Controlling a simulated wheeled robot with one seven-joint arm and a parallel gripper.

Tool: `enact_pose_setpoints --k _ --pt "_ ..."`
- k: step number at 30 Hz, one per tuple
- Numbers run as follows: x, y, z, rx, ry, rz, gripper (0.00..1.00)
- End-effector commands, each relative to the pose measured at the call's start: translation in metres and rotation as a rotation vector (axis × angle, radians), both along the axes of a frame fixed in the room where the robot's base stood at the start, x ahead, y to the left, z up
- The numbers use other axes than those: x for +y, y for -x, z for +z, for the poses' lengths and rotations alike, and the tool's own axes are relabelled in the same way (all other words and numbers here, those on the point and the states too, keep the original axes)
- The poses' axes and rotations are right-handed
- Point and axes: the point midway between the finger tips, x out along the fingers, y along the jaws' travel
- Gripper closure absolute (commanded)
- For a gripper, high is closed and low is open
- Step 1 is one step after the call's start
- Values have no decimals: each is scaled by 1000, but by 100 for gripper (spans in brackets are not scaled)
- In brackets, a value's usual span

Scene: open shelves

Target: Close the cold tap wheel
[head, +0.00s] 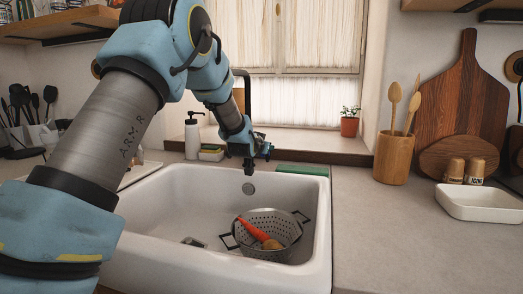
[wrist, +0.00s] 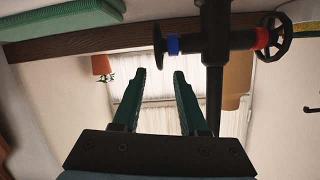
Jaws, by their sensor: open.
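The tap (wrist: 215,45) is black and shows in the wrist view, which looks upside down. The cold tap wheel (wrist: 158,46), with a blue collar, is seen nearly edge-on left of the tap body. The hot wheel (wrist: 272,38), with a red collar, is on the right. My gripper (wrist: 160,72) is open and empty; its two green fingers end just below the cold wheel in the picture, with no clear contact. In the head view my gripper (head: 262,148) is over the back of the sink, and my arm hides most of the tap (head: 243,85).
The white sink (head: 165,190) holds a metal colander (head: 270,222) with a carrot. A soap bottle (head: 193,135) stands behind the sink on the left. A green cloth or sponge (head: 302,170) lies at its back right edge. A potted plant (head: 349,122) stands on the sill.

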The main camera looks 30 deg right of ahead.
Motion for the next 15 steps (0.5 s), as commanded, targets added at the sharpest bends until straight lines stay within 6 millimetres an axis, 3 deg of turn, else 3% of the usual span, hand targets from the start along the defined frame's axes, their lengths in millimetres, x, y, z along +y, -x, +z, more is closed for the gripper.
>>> enact_pose_setpoints --k 6,15 --pt "25 26 9 0 0 0 57" --pt "37 38 15 1 -1 0 57"
